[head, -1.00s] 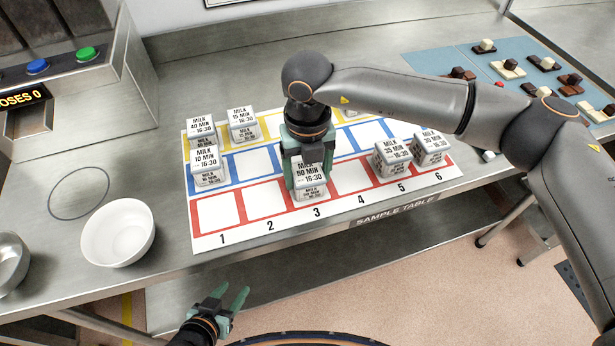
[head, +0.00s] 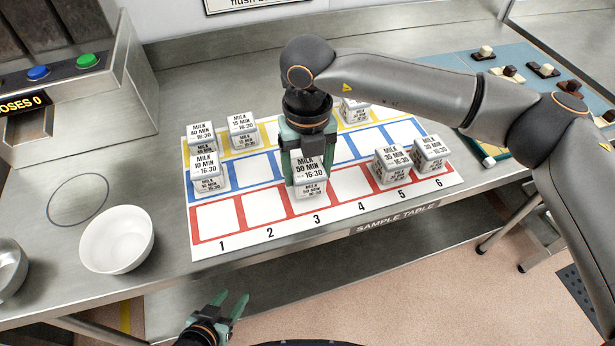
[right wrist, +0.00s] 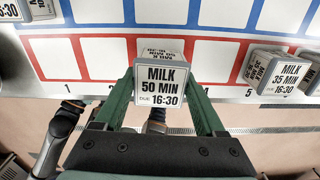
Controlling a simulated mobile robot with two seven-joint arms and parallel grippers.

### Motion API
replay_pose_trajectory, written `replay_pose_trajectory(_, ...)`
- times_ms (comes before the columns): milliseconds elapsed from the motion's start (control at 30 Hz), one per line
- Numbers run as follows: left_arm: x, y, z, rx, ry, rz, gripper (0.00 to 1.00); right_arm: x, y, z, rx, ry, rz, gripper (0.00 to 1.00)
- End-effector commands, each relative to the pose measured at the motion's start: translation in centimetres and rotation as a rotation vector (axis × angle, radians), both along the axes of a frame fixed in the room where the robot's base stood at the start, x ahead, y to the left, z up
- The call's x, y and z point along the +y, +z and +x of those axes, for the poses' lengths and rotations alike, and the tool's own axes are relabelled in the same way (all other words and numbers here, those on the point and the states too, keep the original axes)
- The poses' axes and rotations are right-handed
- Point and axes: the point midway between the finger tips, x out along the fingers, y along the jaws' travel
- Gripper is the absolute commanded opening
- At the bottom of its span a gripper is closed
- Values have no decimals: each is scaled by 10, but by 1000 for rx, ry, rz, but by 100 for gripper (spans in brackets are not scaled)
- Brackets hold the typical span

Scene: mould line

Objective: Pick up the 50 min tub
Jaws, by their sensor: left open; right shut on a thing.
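The 50 min tub (head: 311,188) is a small white tub with a label reading MILK 50 MIN, 16:30. It is at the red cell of column 3 on the grid mat. My right gripper (head: 307,165) reaches down from above and is shut on it. In the right wrist view the tub (right wrist: 160,82) sits between the green fingers of my right gripper (right wrist: 165,100). I cannot tell whether its base is clear of the mat. My left gripper (head: 230,304) is open and empty, low in front of the table.
Other milk tubs stand on the grid mat (head: 218,219): a 35 min tub (head: 394,165) and a 30 min tub (head: 430,153) to the right, a 10 min tub (head: 207,173) at left. A white bowl (head: 117,240) stands left of the mat. Red cells 1 and 2 are bare.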

Motion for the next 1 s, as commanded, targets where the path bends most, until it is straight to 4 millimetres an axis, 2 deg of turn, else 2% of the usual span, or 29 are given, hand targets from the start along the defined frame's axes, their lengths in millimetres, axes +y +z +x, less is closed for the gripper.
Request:
replay_pose_trajectory(267,0,-13,0,0,0,0,50,-2,62,-52,-8,7,2,10)
replay_pose_trajectory(400,0,-21,0,0,0,0,50,-3,75,-88,-5,8,1,10)
replay_pose_trajectory(600,0,-26,0,0,0,0,50,-4,92,-123,-4,4,1,10)
replay_pose_trajectory(800,0,-24,0,0,0,0,50,-5,105,-138,-1,1,0,10)
replay_pose_trajectory(1000,0,-12,0,0,0,0,50,-5,129,-140,-1,0,0,10)
